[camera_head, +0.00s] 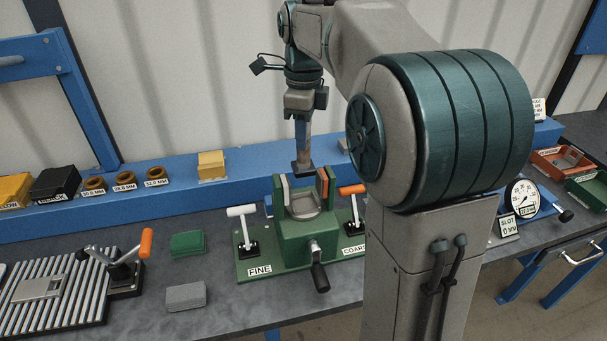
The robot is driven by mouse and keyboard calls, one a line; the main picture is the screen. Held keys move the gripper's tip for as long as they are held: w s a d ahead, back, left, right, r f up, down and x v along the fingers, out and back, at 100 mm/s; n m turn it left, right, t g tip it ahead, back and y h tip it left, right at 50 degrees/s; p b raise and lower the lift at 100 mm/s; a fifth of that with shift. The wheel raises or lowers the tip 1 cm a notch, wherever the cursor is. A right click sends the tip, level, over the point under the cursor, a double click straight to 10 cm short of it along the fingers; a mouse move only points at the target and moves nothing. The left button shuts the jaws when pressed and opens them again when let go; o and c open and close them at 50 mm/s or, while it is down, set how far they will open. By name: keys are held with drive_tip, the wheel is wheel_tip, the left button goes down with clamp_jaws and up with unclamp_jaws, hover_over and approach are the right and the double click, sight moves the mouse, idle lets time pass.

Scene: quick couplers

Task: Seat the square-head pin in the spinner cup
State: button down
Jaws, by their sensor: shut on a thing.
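My gripper (303,167) points down from the wrist and hangs above the green fixture (296,241). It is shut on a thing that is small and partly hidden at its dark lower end. I take this to be the square-head pin, but its head and shape cannot be made out. The fixture has upright jaws, with an orange-brown pad on the right and a pale pad on the left. A round grey cup (305,202) sits between them and seems to be the spinner cup. The gripper's lower end is above the cup, with a gap between them.
A white-handled lever (242,226) and an orange-handled lever (353,205) flank the fixture, with a crank (318,270) in front. Green (187,244) and grey (186,296) blocks lie left. A blue ledge (228,205) runs behind. My arm hides part of the bench right of the fixture.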

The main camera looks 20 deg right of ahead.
sight(304, 172)
wheel_tip(304, 172, down, 10)
drive_tip(key=shift+f, duration=0.15)
idle(0.4)
drive_tip(key=c, duration=1.1)
unclamp_jaws()
drive_tip(key=shift+f, duration=0.2)
